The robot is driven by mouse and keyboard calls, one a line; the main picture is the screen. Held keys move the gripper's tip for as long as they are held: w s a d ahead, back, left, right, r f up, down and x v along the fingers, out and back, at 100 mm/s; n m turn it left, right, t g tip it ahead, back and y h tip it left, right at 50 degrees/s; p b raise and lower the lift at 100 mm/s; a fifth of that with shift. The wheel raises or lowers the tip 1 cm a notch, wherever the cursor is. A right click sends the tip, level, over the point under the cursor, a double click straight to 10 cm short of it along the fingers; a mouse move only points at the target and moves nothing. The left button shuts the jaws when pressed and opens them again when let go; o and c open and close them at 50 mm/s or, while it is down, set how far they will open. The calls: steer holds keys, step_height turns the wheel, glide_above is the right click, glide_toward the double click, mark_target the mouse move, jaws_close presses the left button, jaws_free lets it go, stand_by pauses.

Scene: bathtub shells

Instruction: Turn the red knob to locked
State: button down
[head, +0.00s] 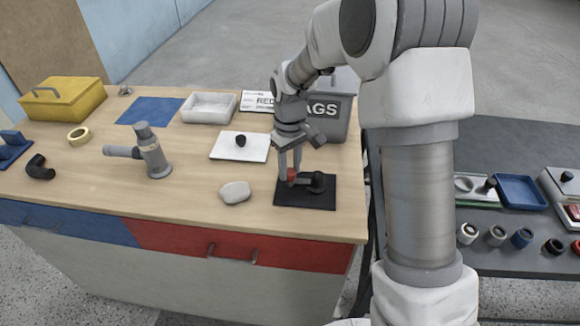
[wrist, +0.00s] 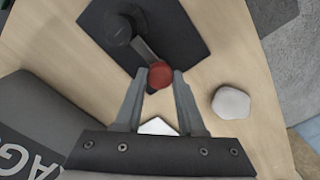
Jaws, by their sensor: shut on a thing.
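The red knob (head: 292,175) sits at the end of a short grey arm that joins a round black hub (head: 318,181). The hub stands on a dark plate (head: 308,203) near the table's front right. My gripper (head: 290,180) points down and is shut on the red knob. The wrist view shows the knob (wrist: 161,76) between the two fingertips, with the arm running up-left to the hub (wrist: 122,27). I see no readable lock marks on the plate (wrist: 187,38).
A pale stone (head: 235,192) lies left of the plate. A white board with a black knob (head: 240,141) and a grey bin (head: 340,112) stand behind. A grey tap-like fixture (head: 152,155) stands further left. A dark side table (head: 510,240) with small items is at right.

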mark_target(290, 171)
steer(key=c, duration=0.5)
jaws_free()
step_height(290, 171, up, 18)
steer(key=p, duration=0.1)
steer(key=shift+f+p, duration=0.2)
steer(key=shift+p, duration=0.1)
steer(key=s+d+r+m+t, duration=0.2)
steer(key=s+d+r, duration=0.1)
steer(key=s, duration=0.4)
steer(key=s+d+r+m+t, duration=0.1)
steer(key=s+d+r+m, duration=0.1)
steer(key=s+d+r, duration=0.3)
steer(key=s+d+f+m+t, duration=0.2)
steer(key=s+f+m, duration=0.1)
steer(key=s, duration=0.9)
steer(key=shift+s+f+t, duration=0.3)
steer(key=shift+s+f, duration=0.05)
steer(key=shift+f, duration=0.3)
